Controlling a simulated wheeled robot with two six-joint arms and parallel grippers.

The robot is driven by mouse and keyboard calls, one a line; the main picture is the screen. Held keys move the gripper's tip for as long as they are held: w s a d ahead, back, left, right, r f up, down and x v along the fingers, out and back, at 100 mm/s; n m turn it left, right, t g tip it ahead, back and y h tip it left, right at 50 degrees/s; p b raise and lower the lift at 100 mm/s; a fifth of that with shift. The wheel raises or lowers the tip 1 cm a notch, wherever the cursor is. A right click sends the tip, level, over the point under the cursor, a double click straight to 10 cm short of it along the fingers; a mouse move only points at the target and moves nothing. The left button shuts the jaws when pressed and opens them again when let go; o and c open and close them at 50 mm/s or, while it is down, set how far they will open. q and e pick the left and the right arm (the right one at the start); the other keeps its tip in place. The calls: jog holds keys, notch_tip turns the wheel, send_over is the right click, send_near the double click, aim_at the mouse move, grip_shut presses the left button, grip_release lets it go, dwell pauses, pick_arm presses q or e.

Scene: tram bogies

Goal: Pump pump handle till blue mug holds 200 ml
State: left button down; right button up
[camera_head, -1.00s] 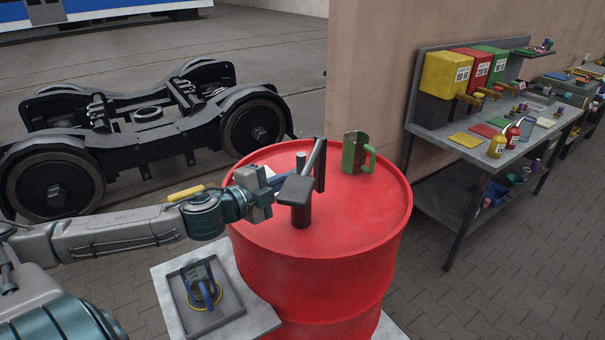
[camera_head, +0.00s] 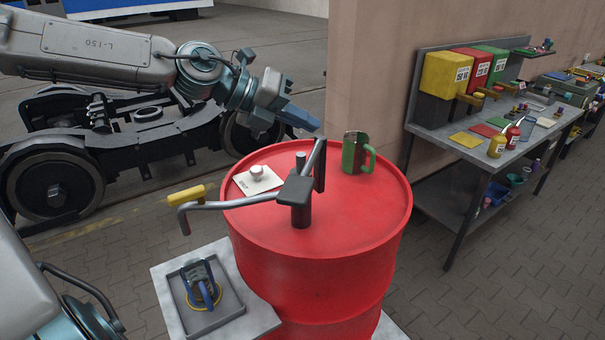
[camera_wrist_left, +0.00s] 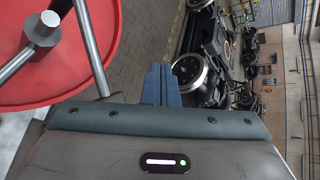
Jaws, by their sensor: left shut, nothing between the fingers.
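A pump with a dark post (camera_head: 301,213) stands on the red drum (camera_head: 320,270). A slanted grey rod (camera_head: 313,160) rises beside a black upright bar. A grey bent pipe (camera_head: 235,202) reaches left and turns down at its end. A yellow grip (camera_head: 187,196) shows beyond the pipe; I cannot tell what it joins. A blue-handled mug (camera_head: 203,284) stands in a grey tray below the pipe's end; its contents cannot be made out. My left gripper (camera_head: 312,125) is shut and empty above the drum's far edge. Its blue fingers show in the left wrist view (camera_wrist_left: 160,86). My right gripper is out of view.
A green jug (camera_head: 356,153) and a white card with a round knob (camera_head: 257,175) are on the drum top. A bogie (camera_head: 130,140) is behind left. A workbench (camera_head: 510,140) with coloured containers stands right. Paved floor lies between drum and bench.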

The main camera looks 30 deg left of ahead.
pick_arm(q)
jog(key=shift+s+r+m+g+y, duration=0.9)
jog(key=shift+s+r+y, duration=0.15)
jog(key=shift+r, duration=0.25)
jog(key=shift+a, duration=0.1)
jog(key=shift+f, duration=0.1)
jog(key=b, duration=0.7)
send_over(297, 175)
notch_tip(297, 175, down, 8)
jog(key=shift+s+r, duration=0.1)
jog(key=shift+r, duration=0.05)
jog(key=shift+f+b, duration=0.4)
jog(key=shift+f, duration=0.1)
